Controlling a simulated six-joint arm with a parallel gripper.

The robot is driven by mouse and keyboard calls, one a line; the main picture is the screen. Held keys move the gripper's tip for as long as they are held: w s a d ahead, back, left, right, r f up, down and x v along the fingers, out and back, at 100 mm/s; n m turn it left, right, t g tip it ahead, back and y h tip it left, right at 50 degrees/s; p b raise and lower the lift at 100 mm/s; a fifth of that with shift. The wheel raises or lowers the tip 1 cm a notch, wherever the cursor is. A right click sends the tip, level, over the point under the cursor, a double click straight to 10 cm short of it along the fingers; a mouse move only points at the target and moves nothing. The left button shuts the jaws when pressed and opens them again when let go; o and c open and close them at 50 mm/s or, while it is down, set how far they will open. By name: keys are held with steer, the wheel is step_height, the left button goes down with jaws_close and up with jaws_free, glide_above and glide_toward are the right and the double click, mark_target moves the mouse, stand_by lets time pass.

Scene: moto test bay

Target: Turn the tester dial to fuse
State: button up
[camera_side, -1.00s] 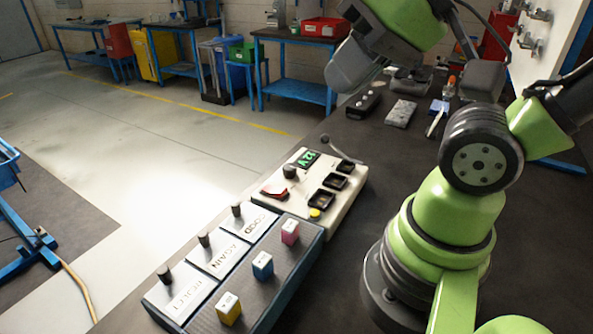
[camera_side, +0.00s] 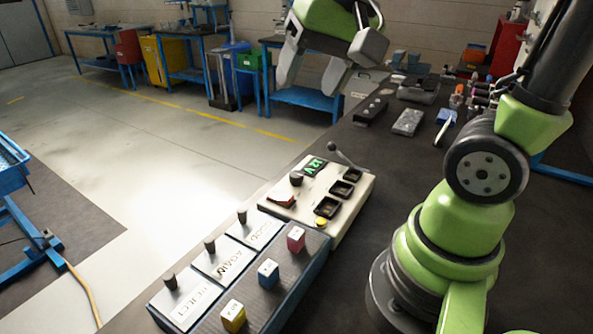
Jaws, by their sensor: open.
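The cream tester (camera_side: 345,226) sits on the dark bench, with a green lit display (camera_side: 314,166). The black tester dial (camera_side: 296,179) stands on its left part, just in front of the display; its pointing and any fuse marking are too small to read. Several black sockets, a yellow button (camera_side: 321,222) and a grey lever (camera_side: 345,156) are also on the tester. My gripper (camera_side: 309,88) is open and empty, well above and behind the tester, its two grey fingers apart and clear of the dial.
A sorting tray (camera_side: 277,302) with labelled panels and black knobs adjoins the tester's front; yellow, blue and pink blocks stand on it. A black box (camera_side: 371,110), a grey block (camera_side: 408,122) and other tools lie farther back. Air above the tester is clear.

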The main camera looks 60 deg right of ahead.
steer(key=w+d+f+m+g, duration=0.3)
steer(key=w+d+f+m, duration=0.1)
steer(key=w+d+f, duration=0.25)
steer(key=m+g, duration=0.2)
steer(key=m, duration=0.1)
glide_above(296, 173)
step_height(296, 173, down, 8)
steer(key=shift+h, duration=0.3)
step_height(296, 173, down, 10)
steer(key=shift+s+f, duration=0.1)
steer(key=c, duration=0.9)
